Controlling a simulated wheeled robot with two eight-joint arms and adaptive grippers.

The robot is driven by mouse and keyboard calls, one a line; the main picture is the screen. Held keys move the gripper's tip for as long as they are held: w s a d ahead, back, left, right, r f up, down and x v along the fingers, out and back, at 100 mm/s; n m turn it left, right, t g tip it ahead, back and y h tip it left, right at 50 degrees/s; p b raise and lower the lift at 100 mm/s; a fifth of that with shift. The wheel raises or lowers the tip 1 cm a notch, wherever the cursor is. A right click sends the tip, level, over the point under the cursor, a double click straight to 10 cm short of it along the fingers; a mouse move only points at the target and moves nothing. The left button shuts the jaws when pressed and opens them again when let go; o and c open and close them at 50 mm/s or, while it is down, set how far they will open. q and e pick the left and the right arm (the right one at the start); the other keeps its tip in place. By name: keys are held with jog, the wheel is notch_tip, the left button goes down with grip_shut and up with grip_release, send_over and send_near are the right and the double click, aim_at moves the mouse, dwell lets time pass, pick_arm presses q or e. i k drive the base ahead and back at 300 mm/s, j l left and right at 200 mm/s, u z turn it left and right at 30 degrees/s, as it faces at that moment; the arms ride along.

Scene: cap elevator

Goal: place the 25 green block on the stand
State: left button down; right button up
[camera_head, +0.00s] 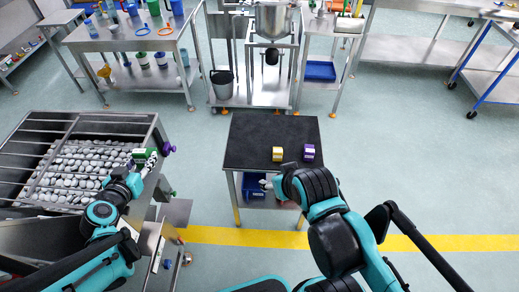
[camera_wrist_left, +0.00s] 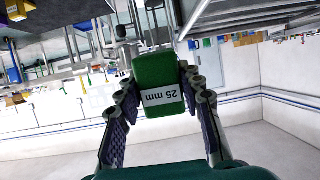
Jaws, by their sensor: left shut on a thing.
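The green block (camera_head: 143,153) is in my left gripper (camera_head: 136,161), above the right edge of the cap machine. In the left wrist view the same green block (camera_wrist_left: 155,70) sits between the two fingers, and its white label reads "25 mm" upside down. A small stand with a black top (camera_head: 250,133) is right of the gripper, apart from it. A yellow block (camera_head: 278,154) and a purple block (camera_head: 308,152) stand on its front right part. My right gripper (camera_head: 268,184) is near the stand's front edge; its fingers are too small and hidden to judge.
The metal cap machine (camera_head: 84,118) with many light caps and rails is at the left; a purple knob (camera_head: 168,149) sticks out at its right corner. A blue bin (camera_head: 253,186) is under the stand. The stand's back and left top are bare.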

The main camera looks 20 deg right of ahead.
aim_at(255, 144)
jog(key=k+j+z, duration=0.1)
jog(key=j+z, duration=0.35)
jog(key=l+u, duration=0.35)
jog(key=l, duration=1.5)
jog(key=k, duration=0.05)
